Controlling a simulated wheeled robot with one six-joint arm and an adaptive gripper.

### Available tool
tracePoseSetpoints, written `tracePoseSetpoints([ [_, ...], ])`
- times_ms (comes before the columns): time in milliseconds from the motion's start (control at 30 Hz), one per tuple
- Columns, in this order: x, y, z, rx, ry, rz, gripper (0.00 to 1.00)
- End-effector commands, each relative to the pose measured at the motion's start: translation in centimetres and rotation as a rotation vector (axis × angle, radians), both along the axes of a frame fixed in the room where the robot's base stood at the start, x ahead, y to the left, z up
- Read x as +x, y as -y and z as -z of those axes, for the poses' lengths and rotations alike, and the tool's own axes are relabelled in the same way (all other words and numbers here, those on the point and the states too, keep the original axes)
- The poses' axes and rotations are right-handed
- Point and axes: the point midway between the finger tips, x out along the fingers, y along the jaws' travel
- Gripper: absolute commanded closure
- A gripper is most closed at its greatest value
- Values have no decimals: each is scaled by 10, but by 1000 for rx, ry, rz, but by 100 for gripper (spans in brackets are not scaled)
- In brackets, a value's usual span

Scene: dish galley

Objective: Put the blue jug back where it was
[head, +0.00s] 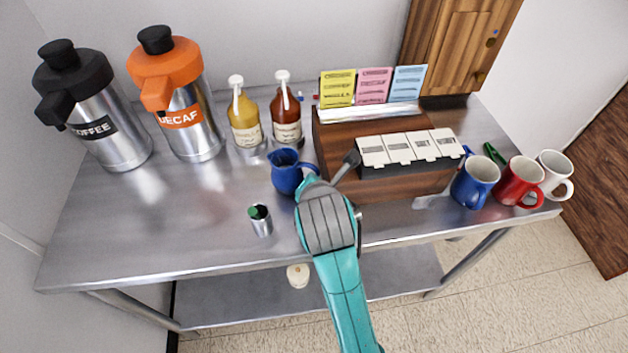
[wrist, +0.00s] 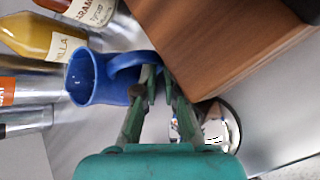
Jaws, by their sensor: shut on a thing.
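The blue jug (head: 285,178) is near the middle of the steel counter, left of the wooden condiment box and in front of the syrup bottles. It also shows in the wrist view (wrist: 88,82), with its open mouth facing left in that picture. My gripper (head: 310,184) reaches it from the front right. In the wrist view my gripper's fingers (wrist: 155,80) are closed on the jug's handle. I cannot tell whether the jug's base touches the counter.
The wooden box (head: 385,183) stands close to the right of the jug. Yellow (head: 244,125) and red-brown (head: 286,120) bottles stand behind. Blue (head: 474,183), red and white mugs are at right. Counter at front left is clear.

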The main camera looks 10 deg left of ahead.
Motion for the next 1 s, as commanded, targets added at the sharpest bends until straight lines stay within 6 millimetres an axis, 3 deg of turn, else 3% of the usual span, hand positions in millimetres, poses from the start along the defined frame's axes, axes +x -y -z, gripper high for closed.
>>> tracePoseSetpoints([
  [233, 0, 0, 1, 0, 1, 0, 100],
  [267, 0, 0, 1, 0, 0, 0, 84],
  [300, 0, 0, 1, 0, 0, 0, 81],
  [633, 0, 0, -2, 0, 0, 0, 81],
  [767, -10, 2, -9, 0, 2, -1, 81],
  [1000, -44, 9, -38, 1, 3, -2, 81],
])
